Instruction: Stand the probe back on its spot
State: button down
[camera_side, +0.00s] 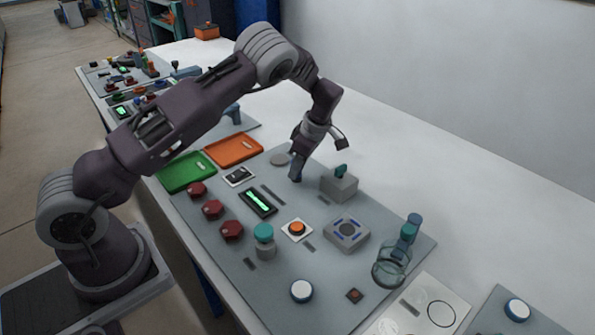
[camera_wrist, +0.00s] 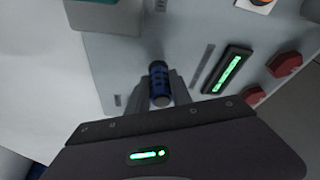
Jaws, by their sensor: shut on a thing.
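My gripper (camera_wrist: 160,98) is shut on a small blue cylinder with dark ends, seemingly the probe (camera_wrist: 158,78). In the side view my gripper (camera_side: 295,176) points down, low over the grey board, behind the grey block with a teal knob. The probe is mostly hidden there by the fingers, and I cannot tell whether its lower end touches the board.
A grey block with a teal knob (camera_side: 339,186) stands close to the right. Orange (camera_side: 234,150) and green (camera_side: 187,173) trays lie left. A lit display (camera_side: 258,202), red knobs (camera_side: 212,209) and an orange button (camera_side: 297,229) are in front. A glass beaker (camera_side: 391,270) stands near right.

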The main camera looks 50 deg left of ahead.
jog(key=shift+f, duration=0.6)
jog(key=c, duration=1.1)
grip_release()
jog(key=shift+f, duration=0.1)
jog(key=shift+c, duration=0.2)
